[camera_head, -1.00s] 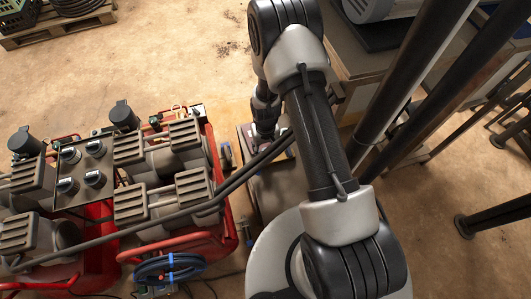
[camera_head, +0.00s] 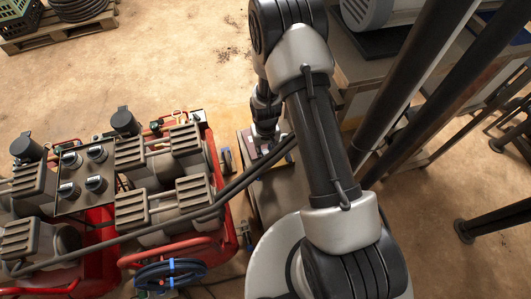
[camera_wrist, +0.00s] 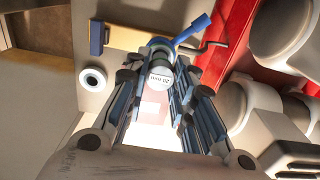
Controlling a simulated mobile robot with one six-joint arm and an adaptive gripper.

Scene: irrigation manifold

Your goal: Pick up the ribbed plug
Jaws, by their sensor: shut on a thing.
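In the wrist view my gripper (camera_wrist: 158,88) has its two fingers closed in on a short dark round piece with a pale end face marked "20 mm", which I take to be the ribbed plug (camera_wrist: 160,74). Its ribs are too small to make out. The fingers touch or nearly hide its sides. A blue valve handle (camera_wrist: 190,33) is just beyond it. In the head view my gripper (camera_head: 265,135) is small and partly behind my arm, and the plug cannot be made out.
A white ring (camera_wrist: 93,78) lies on the grey surface left of the gripper. A red-framed machine (camera_head: 160,190) with several motors stands at left, with a coiled blue-tied hose (camera_head: 170,272). Dark posts (camera_head: 415,90) stand at right. The floor beyond is mostly clear.

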